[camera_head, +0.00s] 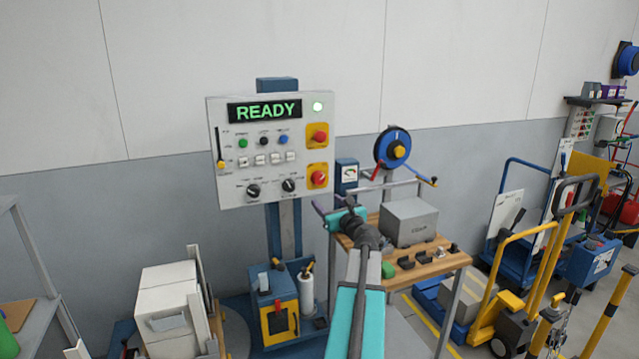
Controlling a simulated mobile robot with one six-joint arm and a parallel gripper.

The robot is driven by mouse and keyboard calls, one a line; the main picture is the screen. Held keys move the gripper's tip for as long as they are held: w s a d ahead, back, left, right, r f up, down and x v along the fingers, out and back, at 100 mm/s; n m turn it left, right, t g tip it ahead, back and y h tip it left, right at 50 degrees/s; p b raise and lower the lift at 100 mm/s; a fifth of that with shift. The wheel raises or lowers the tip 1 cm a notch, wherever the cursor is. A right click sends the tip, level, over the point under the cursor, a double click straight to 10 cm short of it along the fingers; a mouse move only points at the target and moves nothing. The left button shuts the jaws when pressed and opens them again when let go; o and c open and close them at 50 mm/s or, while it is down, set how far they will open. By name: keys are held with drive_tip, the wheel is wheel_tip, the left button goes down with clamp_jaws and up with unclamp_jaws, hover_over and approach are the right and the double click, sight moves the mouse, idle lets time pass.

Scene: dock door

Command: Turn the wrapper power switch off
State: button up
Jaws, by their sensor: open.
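My gripper (334,200) is open and empty, just right of and below the panel's lower right corner, apart from the red controls.
The panel also has coloured buttons (264,141), several small white switches (260,160), two black knobs (253,190) and a slider (220,163). Right of my arm is a wooden bench (441,262) with a grey box (409,222). A white carton stack (165,290) stands lower left.

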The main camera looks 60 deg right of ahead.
sight(320, 181)
drive_tip(key=shift+s+d+r+m+h, duration=0.2)
drive_tip(key=shift+s+d+r+m, duration=0.1)
drive_tip(key=shift+s+d+r, duration=0.25)
drive_tip(key=shift+s+d+r+m+h, duration=0.2)
drive_tip(key=shift+s+d+r+m, duration=0.1)
drive_tip(key=shift+s+r, duration=0.3)
drive_tip(key=shift+w+d, duration=0.1)
drive_tip(key=shift+w, duration=0.1)
drive_tip(key=shift+p+x, duration=2)
drive_tip(key=shift+x, duration=4.75)
